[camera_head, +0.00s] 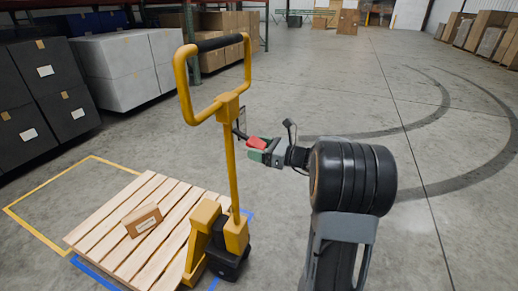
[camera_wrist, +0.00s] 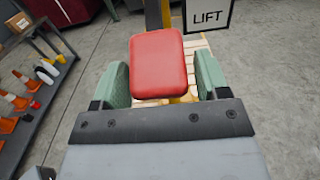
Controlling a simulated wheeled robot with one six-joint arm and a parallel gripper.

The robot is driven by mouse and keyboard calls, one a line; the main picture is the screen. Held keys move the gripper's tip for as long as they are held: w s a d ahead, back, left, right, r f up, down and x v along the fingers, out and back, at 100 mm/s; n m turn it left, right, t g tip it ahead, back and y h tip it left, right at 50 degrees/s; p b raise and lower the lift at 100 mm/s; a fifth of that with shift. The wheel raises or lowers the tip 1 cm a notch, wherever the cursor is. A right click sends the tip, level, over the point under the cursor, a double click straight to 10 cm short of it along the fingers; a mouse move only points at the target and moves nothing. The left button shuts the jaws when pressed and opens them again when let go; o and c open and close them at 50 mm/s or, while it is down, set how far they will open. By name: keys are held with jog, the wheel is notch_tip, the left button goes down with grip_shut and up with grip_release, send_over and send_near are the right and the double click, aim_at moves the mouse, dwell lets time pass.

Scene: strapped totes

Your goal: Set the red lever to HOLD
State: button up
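The red lever (camera_head: 257,143) is at the side of the yellow pallet jack's upright (camera_head: 231,165), below its loop handle. My gripper (camera_head: 266,151) reaches in from the right in the head view. A plate reading LIFT (camera_wrist: 209,14) stands just beyond the lever at the upper right of the wrist view. No HOLD marking is readable.
A wooden pallet (camera_head: 125,235) with a small brown box (camera_head: 143,220) lies by the jack. Dark totes (camera_head: 45,95) and grey totes (camera_head: 125,70) stand at left. A shelf with cones (camera_wrist: 30,85) shows in the wrist view. Floor at right is open.

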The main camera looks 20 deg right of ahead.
aim_at(255, 141)
jog(key=c, duration=1.1)
jog(key=r+p, duration=0.1)
jog(key=p, duration=0.1)
jog(key=r+g+p, duration=0.1)
jog(key=p, duration=0.1)
jog(key=shift+s+d+h, duration=0.15)
jog(key=shift+h, duration=0.25)
jog(key=r+p, duration=0.1)
jog(key=p, duration=0.2)
jog(key=g+h+p, duration=0.1)
jog(key=p, duration=0.3)
jog(key=shift+s+d+r+g+h, duration=0.15)
jog(key=shift+s+r+g+h, duration=0.05)
jog(key=shift+r+g+h, duration=0.15)
jog(key=shift+r+g+h+p, duration=0.1)
jog(key=shift+g+h+p, duration=0.2)
jog(key=shift+p, duration=0.6)
jog(key=shift+f, duration=0.2)
jog(key=o, duration=1.3)
